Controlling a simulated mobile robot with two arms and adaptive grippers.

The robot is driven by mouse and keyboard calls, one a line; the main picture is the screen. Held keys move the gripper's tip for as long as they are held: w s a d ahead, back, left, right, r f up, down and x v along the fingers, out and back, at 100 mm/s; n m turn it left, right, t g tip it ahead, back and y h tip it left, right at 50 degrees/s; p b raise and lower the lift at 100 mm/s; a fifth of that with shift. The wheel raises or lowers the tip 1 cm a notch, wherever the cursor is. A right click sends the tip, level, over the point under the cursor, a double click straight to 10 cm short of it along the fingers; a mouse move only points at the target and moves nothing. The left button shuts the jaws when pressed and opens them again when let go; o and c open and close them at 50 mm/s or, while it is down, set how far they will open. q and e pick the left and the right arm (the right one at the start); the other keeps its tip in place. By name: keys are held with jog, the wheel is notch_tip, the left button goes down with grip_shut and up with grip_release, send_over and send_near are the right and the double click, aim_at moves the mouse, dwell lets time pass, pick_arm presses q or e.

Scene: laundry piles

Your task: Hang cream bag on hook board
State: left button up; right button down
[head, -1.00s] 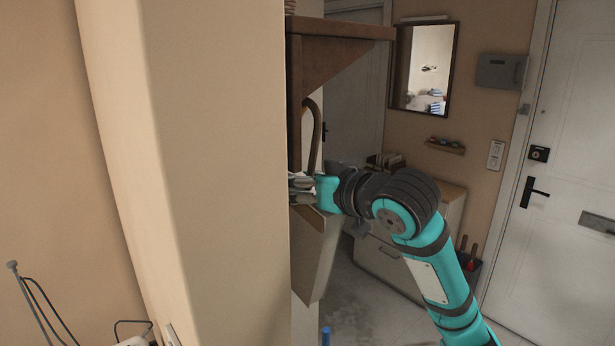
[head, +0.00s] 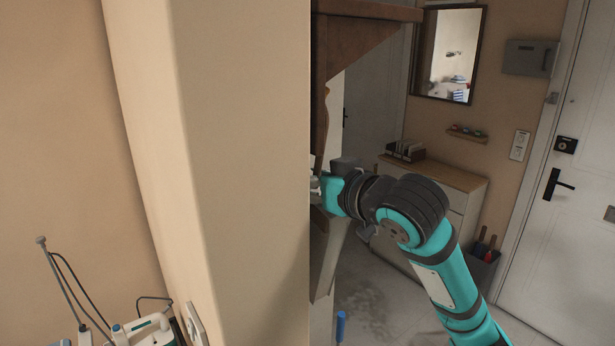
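The cream bag (head: 328,262) shows as a pale strip below my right gripper, beside the wall corner. Most of it is hidden behind that corner. The hook board (head: 319,110) is a brown wooden panel under a shelf, seen nearly edge-on; its hooks are not clearly visible. My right gripper (head: 314,188) is at the wall edge, in front of the board's lower part and just above the bag. Its fingertips are mostly hidden, so I cannot tell whether it grips the bag. My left gripper is out of view.
A wide beige wall corner (head: 230,170) blocks the left and centre. Behind my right arm stand a low cabinet (head: 450,178), a mirror (head: 449,55) and a white door (head: 560,230). A blue-topped stick (head: 340,326) and a steam-cleaner-like device (head: 140,328) are low down.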

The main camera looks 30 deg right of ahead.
dwell(0.3)
jog(key=c, duration=0.5)
grip_release()
jog(key=shift+f, duration=0.1)
